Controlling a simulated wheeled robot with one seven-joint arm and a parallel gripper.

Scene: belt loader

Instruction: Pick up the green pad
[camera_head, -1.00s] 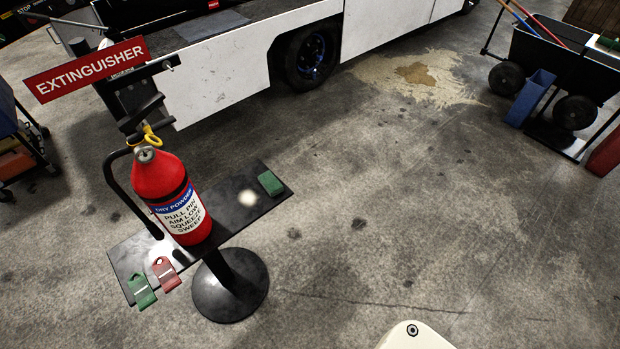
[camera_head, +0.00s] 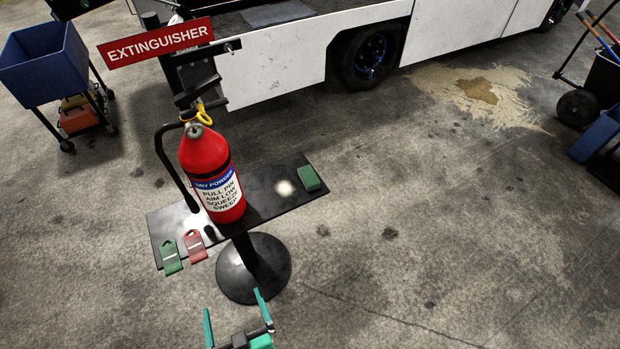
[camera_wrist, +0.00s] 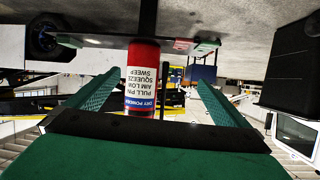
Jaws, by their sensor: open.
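The green pad (camera_head: 309,178) is a small block lying on the right end of the black stand's shelf (camera_head: 268,200). My gripper (camera_head: 237,314) is at the bottom of the head view, in front of and below the stand in the picture. Its two green fingers are spread apart with nothing between them. In the wrist view, which looks upside down, my gripper (camera_wrist: 145,95) points towards the extinguisher and stand, with its fingers open. A small green item (camera_wrist: 68,41) at the shelf's left end there looks like the pad.
A red fire extinguisher (camera_head: 212,172) stands on the shelf, left of the pad. A green tag (camera_head: 171,257) and a red tag (camera_head: 195,246) lie at the shelf's left end. A white vehicle (camera_head: 275,65) stands behind.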

